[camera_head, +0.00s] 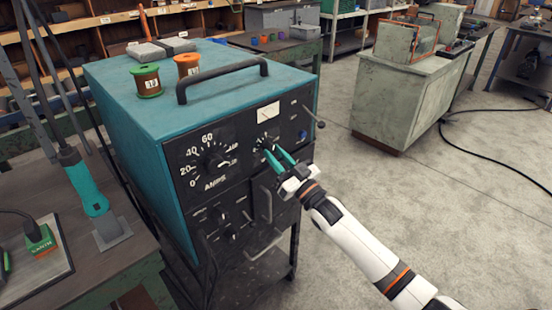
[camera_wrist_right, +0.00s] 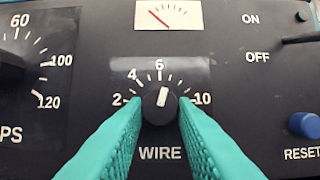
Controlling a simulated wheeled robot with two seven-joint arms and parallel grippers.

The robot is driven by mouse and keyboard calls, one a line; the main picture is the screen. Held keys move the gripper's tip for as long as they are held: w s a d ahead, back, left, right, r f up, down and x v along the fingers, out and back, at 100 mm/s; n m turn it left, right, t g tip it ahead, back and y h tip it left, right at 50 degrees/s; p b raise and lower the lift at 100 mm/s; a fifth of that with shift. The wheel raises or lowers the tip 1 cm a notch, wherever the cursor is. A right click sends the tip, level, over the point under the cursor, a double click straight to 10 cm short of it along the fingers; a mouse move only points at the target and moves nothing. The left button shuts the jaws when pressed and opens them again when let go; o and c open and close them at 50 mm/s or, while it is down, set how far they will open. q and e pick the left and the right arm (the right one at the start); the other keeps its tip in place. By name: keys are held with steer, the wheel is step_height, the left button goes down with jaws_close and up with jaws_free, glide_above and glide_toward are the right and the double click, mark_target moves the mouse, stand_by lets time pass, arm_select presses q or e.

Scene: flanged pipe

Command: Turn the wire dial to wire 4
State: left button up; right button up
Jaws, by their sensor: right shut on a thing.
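The wire dial (camera_wrist_right: 161,103) is a round black knob with a white pointer line, on the black front panel of the teal machine (camera_head: 130,115). Its scale reads 2, 4, 6 and 10 in the right wrist view. The pointer aims up and slightly right, just past 6 and away from 4. My right gripper (camera_wrist_right: 160,112) has its teal fingers on the left and right sides of the knob, shut on it. In the head view, the right gripper (camera_head: 275,153) reaches the panel from the lower right and partly covers the dial (camera_head: 264,143). My left gripper is not in view.
The amps dial (camera_head: 214,158) is left of the wire dial. A meter (camera_wrist_right: 168,14) sits above, and a blue reset button (camera_wrist_right: 304,125) is to the right. A lever with a ball end (camera_head: 320,124) sticks out at the panel's right edge. Open floor lies to the right.

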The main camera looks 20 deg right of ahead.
steer(key=n+y, duration=0.1)
steer(key=n, duration=0.1)
steer(key=n+y, duration=0.1)
steer(key=n, duration=0.1)
steer(key=shift+w+d+g+b, duration=0.1)
steer(key=shift+d+g+b, duration=0.05)
steer(key=shift+g+b, duration=0.25)
steer(key=n+g+y, duration=0.1)
steer(key=n, duration=0.3)
steer(key=shift+d+y, duration=0.15)
steer(key=shift+y, duration=0.25)
steer(key=n+g, duration=0.1)
steer(key=n, duration=0.2)
steer(key=n+g+y, duration=0.1)
steer(key=n+g, duration=0.1)
steer(key=n, duration=0.1)
steer(key=shift+w+d+r+n, duration=0.1)
steer(key=shift+d+r+n, duration=0.1)
steer(key=shift+n, duration=0.2)
steer(key=shift+n+y, duration=0.3)
steer(key=o, duration=1)
